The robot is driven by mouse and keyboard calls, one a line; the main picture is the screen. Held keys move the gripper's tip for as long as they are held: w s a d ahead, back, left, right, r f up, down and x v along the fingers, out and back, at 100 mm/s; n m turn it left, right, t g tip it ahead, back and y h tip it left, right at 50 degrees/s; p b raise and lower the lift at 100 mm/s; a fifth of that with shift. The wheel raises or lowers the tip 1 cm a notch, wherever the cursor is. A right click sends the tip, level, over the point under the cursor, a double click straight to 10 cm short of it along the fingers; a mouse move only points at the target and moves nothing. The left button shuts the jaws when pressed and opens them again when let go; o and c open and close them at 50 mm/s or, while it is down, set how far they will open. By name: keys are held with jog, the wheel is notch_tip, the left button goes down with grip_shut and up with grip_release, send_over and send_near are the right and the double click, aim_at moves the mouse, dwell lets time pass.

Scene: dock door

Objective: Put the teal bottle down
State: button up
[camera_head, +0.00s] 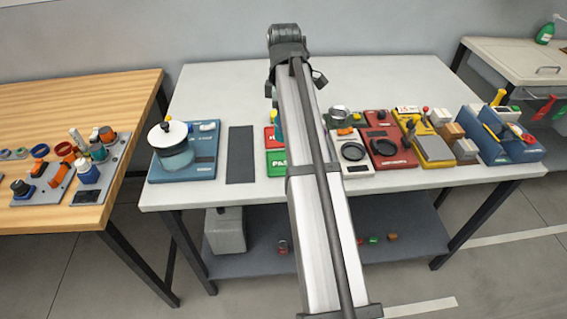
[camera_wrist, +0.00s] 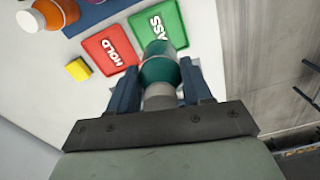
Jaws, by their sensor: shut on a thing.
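The teal bottle (camera_wrist: 160,70) shows in the wrist view, with a teal body and a grey part nearer to me. My gripper (camera_wrist: 160,88) is shut on it, one dark blue finger on each side. The bottle's far end overlaps the near edge of the green PASS pad (camera_wrist: 160,28) in this view; I cannot tell whether it touches the pad. The red HOLD pad (camera_wrist: 110,48) lies just left of the green one. In the head view my arm hides my gripper and most of the bottle; parts of the red pad (camera_head: 270,138) and green pad (camera_head: 276,162) show.
In the wrist view a yellow block (camera_wrist: 79,69) and an orange bottle (camera_wrist: 50,14) lie to the left. In the head view a blue station (camera_head: 205,160) and dark mat (camera_head: 240,155) stand left of the pads. A white dial device (camera_head: 352,153) and red device (camera_head: 388,142) stand right.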

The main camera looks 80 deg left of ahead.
jog(key=shift+f, duration=5.05)
jog(key=o, duration=1.3)
jog(key=shift+c, duration=0.2)
notch_tip(320, 180, up, 12)
jog(key=shift+r, duration=0.1)
